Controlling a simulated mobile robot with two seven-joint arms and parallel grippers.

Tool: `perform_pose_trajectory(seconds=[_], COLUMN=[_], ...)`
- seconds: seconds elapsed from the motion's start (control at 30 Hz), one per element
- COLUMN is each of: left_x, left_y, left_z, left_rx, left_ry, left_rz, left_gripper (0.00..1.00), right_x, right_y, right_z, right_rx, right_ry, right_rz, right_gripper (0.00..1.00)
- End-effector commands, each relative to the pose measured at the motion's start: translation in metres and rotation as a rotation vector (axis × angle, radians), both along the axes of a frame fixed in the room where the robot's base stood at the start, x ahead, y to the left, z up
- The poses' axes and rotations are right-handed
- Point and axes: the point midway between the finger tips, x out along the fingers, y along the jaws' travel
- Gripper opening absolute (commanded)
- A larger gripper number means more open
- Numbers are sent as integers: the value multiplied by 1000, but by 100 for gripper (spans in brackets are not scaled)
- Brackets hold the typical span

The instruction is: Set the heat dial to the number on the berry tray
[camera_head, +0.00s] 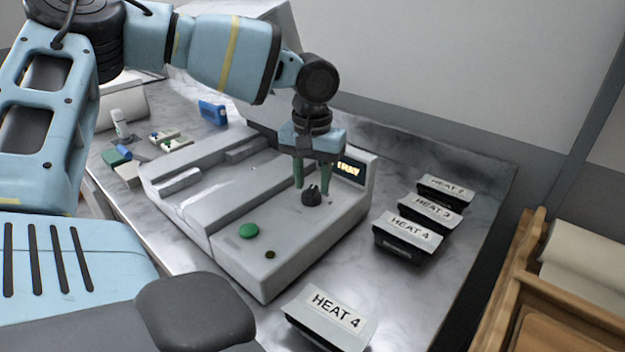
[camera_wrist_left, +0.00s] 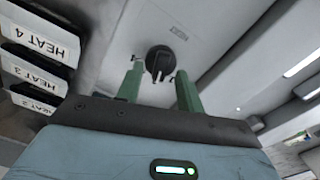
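The heat dial (camera_head: 312,197) is a small dark knob on top of the grey machine (camera_head: 290,240), near its right end. My left gripper (camera_head: 311,186) points down over the dial with its green fingers open. In the left wrist view the round dial (camera_wrist_left: 160,61) shows between and just beyond the open fingertips (camera_wrist_left: 160,78); I cannot tell whether they touch it. A tray labelled HEAT 4 (camera_head: 328,318) stands alone at the front. No berries are visible, so I cannot tell which is the berry tray. My right gripper is not in view.
Trays labelled HEAT 4 (camera_head: 408,236), HEAT 3 (camera_head: 431,212) and HEAT 2 (camera_head: 446,190) stand in a row on the marble counter (camera_head: 470,255). A small lit display (camera_head: 350,168) is behind the dial. A green button (camera_head: 249,231) is at the machine's front. Small items lie left.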

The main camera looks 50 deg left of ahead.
Motion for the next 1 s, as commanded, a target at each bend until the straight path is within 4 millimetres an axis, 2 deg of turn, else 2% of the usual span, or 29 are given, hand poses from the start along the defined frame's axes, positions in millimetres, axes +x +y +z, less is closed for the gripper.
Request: perform_pose_trajectory(seconds=[0.33, 0.63, 1.0], left_x=[0, 0, 0], left_y=[0, 0, 0], left_z=[-5, -5, -5], left_rx=[0, 0, -1], left_ry=[0, 0, 0], left_rz=[0, 0, -42], left_gripper=[37, 0, 0], right_x=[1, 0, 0], right_y=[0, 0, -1], right_z=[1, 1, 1], right_rx=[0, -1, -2], right_ry=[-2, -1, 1], right_rz=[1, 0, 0], right_gripper=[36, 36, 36])
